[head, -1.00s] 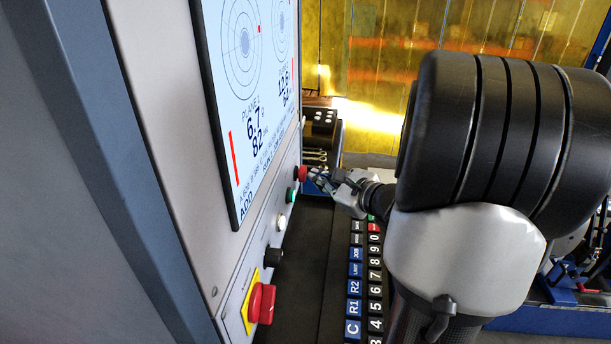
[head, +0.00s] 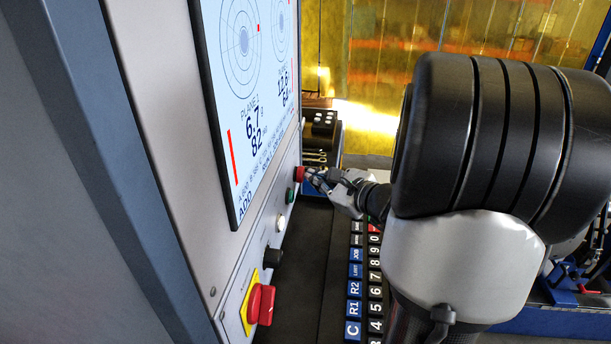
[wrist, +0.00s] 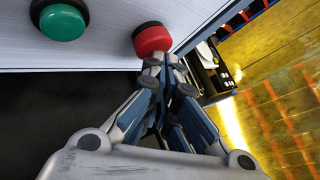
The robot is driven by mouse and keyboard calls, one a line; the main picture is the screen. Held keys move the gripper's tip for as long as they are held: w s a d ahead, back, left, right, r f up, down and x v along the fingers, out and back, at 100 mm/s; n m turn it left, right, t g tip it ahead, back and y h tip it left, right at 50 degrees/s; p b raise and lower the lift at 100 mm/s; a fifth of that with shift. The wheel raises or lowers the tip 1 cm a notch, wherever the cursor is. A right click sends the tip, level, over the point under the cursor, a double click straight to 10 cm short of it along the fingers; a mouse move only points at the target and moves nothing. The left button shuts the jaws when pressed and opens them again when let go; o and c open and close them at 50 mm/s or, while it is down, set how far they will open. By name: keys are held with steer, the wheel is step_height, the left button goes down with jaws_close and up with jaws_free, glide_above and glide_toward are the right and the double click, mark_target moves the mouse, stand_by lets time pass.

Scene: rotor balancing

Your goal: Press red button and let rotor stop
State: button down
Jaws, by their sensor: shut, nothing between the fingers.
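The red button (head: 299,174) is on the panel below the screen, at the far end of the button row. It also shows in the wrist view (wrist: 152,39) as a round red cap. My gripper (head: 310,175) is shut and empty, with its fingertips at the red button. In the wrist view the closed fingertips (wrist: 166,62) overlap the cap's lower edge; I cannot tell whether the cap is pushed in. The screen (head: 250,95) shows two polar plots and the figures 6.7, 82 and 12.6. The rotor is not clearly visible.
A green button (head: 290,194) is beside the red one, also in the wrist view (wrist: 62,22). A white button (head: 281,222), a black knob (head: 273,257) and a large red emergency knob (head: 262,304) on yellow follow. A keypad (head: 364,280) lies below. A yellow curtain (head: 400,60) hangs behind.

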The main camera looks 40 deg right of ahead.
stand_by(0.4)
steer(key=shift+s+d, duration=0.5)
steer(key=shift+s, duration=0.15)
steer(key=s+d, duration=0.1)
steer(key=s, duration=0.1)
steer(key=s+d, duration=0.2)
stand_by(0.4)
stand_by(0.6)
